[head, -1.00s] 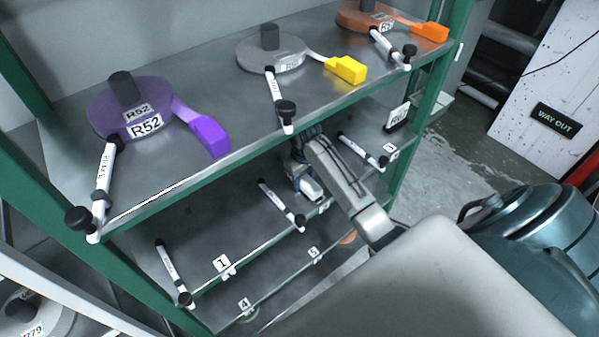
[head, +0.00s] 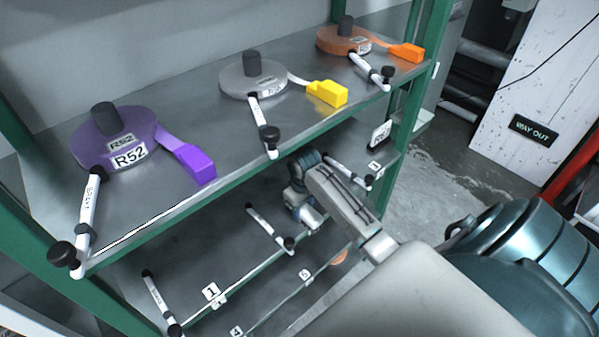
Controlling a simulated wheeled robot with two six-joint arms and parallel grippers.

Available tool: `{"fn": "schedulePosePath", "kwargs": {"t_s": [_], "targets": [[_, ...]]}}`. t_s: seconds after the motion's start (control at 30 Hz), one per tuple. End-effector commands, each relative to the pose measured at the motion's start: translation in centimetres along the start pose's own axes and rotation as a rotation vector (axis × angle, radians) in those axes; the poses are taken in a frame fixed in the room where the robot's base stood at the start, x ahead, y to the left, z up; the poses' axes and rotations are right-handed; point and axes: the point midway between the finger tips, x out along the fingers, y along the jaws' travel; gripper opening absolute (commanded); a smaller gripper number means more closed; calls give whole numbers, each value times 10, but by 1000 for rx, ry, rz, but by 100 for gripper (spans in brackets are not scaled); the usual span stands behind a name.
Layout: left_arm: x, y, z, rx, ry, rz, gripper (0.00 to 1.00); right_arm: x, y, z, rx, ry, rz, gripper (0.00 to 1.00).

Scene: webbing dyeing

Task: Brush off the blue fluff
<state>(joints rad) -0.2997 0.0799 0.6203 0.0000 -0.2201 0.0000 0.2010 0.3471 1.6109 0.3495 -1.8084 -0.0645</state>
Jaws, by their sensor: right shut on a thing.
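No blue fluff can be made out in the head view. My right gripper (head: 306,218) is at the end of the arm that comes in from the lower right. It is at the front of the rack, below the edge of the top shelf (head: 222,178) and over the lower shelf (head: 190,262). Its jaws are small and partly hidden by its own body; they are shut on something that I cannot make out. My left gripper is not in view.
The top shelf holds a purple reel (head: 90,148) marked R52, a grey reel (head: 238,84) and an orange reel (head: 335,42). White rods with black knobs stick out along the shelf fronts. A green post (head: 412,90) stands right of the gripper; open floor (head: 440,170) lies beyond.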

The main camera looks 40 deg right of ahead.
Motion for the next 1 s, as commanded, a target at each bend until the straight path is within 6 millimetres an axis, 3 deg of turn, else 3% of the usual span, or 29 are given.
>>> {"fn": "schedulePosePath", "kwargs": {"t_s": [0.77, 1.0], "targets": [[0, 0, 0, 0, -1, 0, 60, 0, 4, -41, 0, -2, -1, 22], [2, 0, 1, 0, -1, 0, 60, 0, 4, -63, 1, 0, -1, 22]]}}
